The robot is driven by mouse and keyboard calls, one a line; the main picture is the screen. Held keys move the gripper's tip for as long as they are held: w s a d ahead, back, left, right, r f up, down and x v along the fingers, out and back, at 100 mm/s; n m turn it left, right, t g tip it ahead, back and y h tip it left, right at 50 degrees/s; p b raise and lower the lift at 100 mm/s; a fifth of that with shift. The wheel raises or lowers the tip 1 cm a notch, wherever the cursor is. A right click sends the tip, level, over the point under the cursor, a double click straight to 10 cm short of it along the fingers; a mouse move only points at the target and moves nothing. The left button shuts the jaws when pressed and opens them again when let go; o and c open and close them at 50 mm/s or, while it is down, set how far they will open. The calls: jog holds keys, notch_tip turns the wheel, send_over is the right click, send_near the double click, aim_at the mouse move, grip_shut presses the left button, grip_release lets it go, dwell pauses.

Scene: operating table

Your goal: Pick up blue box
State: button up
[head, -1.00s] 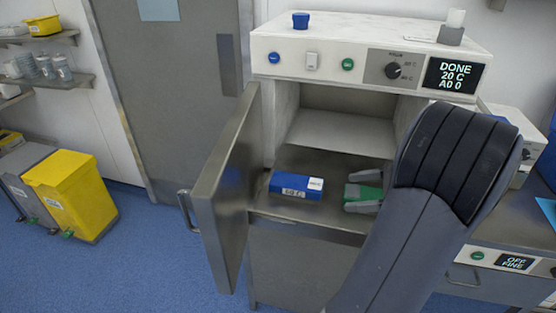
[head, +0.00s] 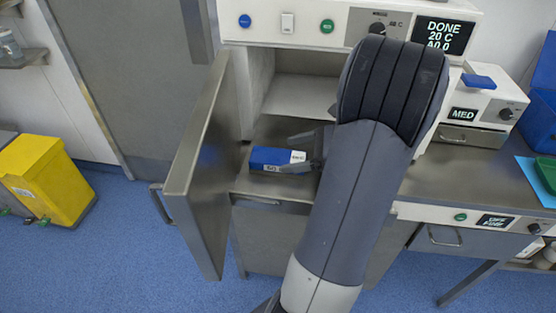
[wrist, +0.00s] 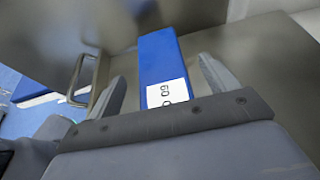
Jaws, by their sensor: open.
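The blue box (head: 270,157) with a white label lies on the metal surface at the front of the open cabinet. It also shows in the wrist view (wrist: 158,58), its labelled end towards me. My gripper (head: 303,150) is at the right, labelled end of the box in the head view. In the wrist view my gripper (wrist: 163,85) is open, one finger on each side of the box, with a gap at each side. My arm hides part of the gripper and of the cabinet opening.
The cabinet door (head: 200,165) stands open at the left of the box. A counter (head: 470,180) with a device marked MED (head: 475,110) and a green tray (head: 546,172) is at the right. A yellow bin (head: 45,180) stands on the floor at far left.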

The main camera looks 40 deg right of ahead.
aim_at(287, 157)
jog(key=shift+x, duration=1.25)
jog(key=shift+s, duration=0.1)
jog(key=c, duration=1.3)
notch_tip(287, 157, up, 10)
jog(key=shift+r, duration=0.1)
